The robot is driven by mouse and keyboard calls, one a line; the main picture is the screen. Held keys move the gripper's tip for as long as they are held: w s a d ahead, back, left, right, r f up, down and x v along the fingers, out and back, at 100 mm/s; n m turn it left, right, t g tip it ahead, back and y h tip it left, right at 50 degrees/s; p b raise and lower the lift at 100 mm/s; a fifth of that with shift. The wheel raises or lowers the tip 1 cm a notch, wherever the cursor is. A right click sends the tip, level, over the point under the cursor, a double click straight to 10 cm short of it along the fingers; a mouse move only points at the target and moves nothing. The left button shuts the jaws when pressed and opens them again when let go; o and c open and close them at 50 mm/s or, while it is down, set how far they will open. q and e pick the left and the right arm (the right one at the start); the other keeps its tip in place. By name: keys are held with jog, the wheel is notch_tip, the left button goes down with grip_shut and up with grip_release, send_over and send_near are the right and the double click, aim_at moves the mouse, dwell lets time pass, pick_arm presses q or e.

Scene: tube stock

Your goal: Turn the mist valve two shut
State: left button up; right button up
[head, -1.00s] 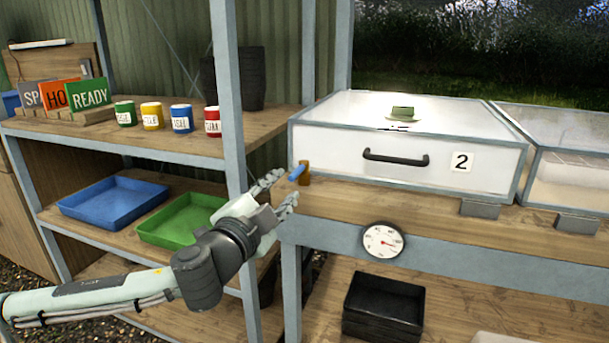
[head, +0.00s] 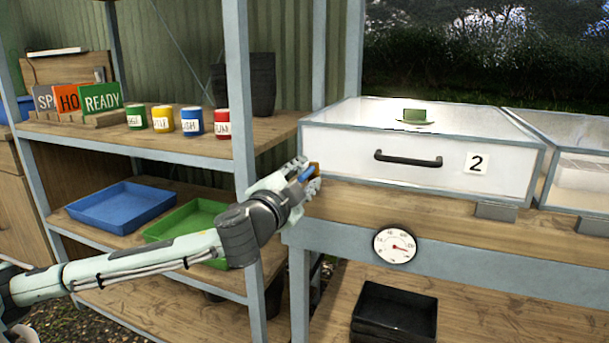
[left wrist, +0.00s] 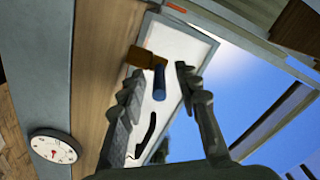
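The mist valve has a brass body (head: 315,167) and a blue lever (head: 306,174), at the bench's left end beside the box marked 2 (head: 400,158). In the left wrist view the blue lever (left wrist: 159,82) points out from the brass body (left wrist: 140,57). My left gripper (head: 309,172) is at the valve, its fingers on either side of the lever. In the left wrist view my left gripper (left wrist: 155,80) is open, with visible gaps between both fingers and the lever. The fingers hide part of the valve in the head view. My right gripper is not in view.
A round dial gauge (head: 395,246) is on the bench's front rail. A shelf upright (head: 240,100) stands close to my left arm. Blue (head: 125,206) and green (head: 190,219) trays sit on the shelf. A black crate (head: 394,315) is under the bench.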

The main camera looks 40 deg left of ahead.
pick_arm(q)
jog(key=shift+c, duration=0.2)
grip_shut()
dwell(0.5)
